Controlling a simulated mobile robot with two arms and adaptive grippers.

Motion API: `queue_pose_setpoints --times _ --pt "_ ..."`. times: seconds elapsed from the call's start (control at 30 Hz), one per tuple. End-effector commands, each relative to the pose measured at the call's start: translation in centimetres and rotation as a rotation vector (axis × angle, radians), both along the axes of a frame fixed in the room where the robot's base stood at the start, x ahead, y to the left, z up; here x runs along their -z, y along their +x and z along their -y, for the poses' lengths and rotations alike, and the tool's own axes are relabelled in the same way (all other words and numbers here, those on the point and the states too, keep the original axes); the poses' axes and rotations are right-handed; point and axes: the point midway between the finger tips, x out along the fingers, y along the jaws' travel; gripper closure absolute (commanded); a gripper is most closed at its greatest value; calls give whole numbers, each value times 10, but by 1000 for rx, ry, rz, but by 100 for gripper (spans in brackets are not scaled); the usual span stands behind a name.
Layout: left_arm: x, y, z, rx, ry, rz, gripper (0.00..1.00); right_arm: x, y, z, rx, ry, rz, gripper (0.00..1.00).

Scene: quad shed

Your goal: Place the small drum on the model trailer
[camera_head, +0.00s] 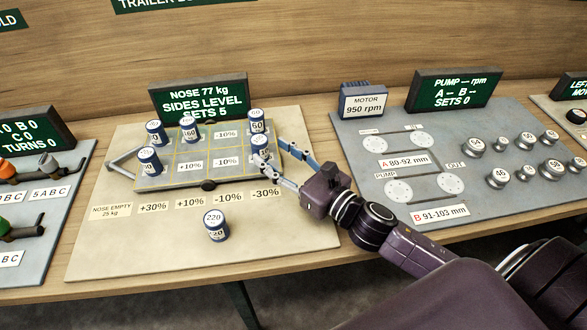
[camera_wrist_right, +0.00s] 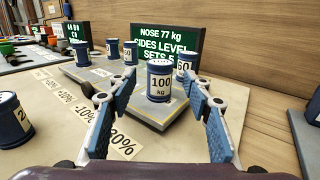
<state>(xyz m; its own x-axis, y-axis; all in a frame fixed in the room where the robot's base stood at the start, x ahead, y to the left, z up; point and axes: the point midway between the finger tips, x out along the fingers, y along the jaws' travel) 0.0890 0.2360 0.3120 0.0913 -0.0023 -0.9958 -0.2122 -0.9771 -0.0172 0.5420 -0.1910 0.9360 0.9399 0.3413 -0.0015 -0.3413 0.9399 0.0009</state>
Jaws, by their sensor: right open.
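The model trailer (camera_head: 190,165) is a grey bed with yellow grid lines, on a beige board. Several blue-and-white drums stand on it. One, marked 100 kg in the wrist view (camera_wrist_right: 160,82), stands upright at the bed's right side; the head view shows it (camera_head: 259,144) partly behind a finger. A 60 drum (camera_head: 256,121) stands just behind it. My right gripper (camera_head: 270,160) is open, with its fingers on either side of the 100 kg drum; I cannot tell whether they touch it. A 220 drum (camera_head: 215,225) stands on the board in front of the trailer. My left gripper is out of view.
The sign (camera_head: 199,98) behind the trailer reads nose 77 kg, sides level, sets 5. Percent labels (camera_head: 190,202) line the trailer's front. To the right, a pump board (camera_head: 390,205) holds several metal weights and a motor block (camera_head: 363,101). The board's front right is clear.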

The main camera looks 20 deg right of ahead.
Motion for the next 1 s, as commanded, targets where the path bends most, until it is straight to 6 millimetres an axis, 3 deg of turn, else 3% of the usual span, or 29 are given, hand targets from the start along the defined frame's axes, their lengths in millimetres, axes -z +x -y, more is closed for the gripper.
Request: queue_pose_setpoints --times 0.2,0.4,1.0 --pt "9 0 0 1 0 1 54 2 -34 12 -1 -1 -3 54" --pt "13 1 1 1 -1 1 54 1 -52 19 1 1 -1 54" --pt "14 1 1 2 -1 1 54 0 -59 21 0 0 0 54"
